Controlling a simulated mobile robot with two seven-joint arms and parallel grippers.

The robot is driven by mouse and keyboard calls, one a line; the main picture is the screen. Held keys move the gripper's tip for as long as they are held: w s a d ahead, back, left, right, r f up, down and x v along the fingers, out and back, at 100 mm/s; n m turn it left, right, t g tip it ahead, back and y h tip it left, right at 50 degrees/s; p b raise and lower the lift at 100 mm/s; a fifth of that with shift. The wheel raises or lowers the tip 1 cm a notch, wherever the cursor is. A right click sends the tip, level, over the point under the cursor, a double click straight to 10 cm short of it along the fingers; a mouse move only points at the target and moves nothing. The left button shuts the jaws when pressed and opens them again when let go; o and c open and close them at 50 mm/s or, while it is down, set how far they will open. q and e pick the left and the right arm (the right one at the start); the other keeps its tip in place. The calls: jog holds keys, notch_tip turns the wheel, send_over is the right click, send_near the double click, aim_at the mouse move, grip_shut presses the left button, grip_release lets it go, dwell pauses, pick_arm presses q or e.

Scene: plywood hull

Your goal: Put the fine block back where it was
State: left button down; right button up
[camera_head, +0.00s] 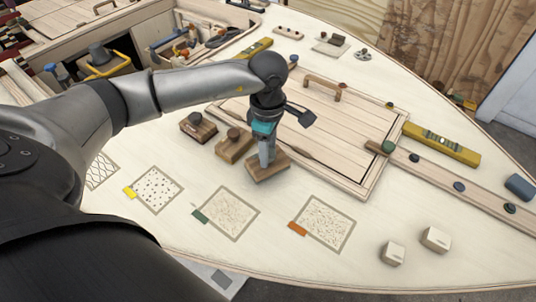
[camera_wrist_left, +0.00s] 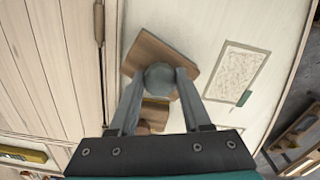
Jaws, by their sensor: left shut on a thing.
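My left gripper (camera_head: 266,150) is shut on the round grey-green knob (camera_wrist_left: 160,78) of a wooden block (camera_head: 268,170). In the left wrist view the block's flat brown base (camera_wrist_left: 150,52) shows beyond the fingers. I cannot tell whether its base touches the deck. A second block (camera_head: 234,146) with a brown knob sits just left of it, and a darker block (camera_head: 198,127) sits further left. Which one is the fine block is not readable. Outlined squares lie in front: dotted with a yellow tag (camera_head: 160,189), speckled with a green tag (camera_head: 227,213), speckled with an orange tag (camera_head: 323,223).
A planked hatch (camera_head: 320,140) with a handle lies behind the block. A yellow level (camera_head: 440,143) and a wooden strip with dark knobs (camera_head: 430,169) lie right. Two pale small blocks (camera_head: 393,253) (camera_head: 435,239) stand front right. An open tool compartment (camera_head: 190,40) is at the back left.

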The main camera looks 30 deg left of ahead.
pick_arm(q)
jog(key=shift+f, duration=0.9)
jog(key=c, duration=0.8)
grip_release()
jog(key=shift+f, duration=0.2)
jog(key=o, duration=0.4)
jog(key=shift+o, duration=0.2)
jog(key=shift+r, duration=0.2)
jog(key=shift+r, duration=0.4)
notch_tip(320, 180, up, 11)
jog(key=p, duration=0.1)
jog(key=shift+r, duration=0.15)
jog(key=shift+s, duration=0.15)
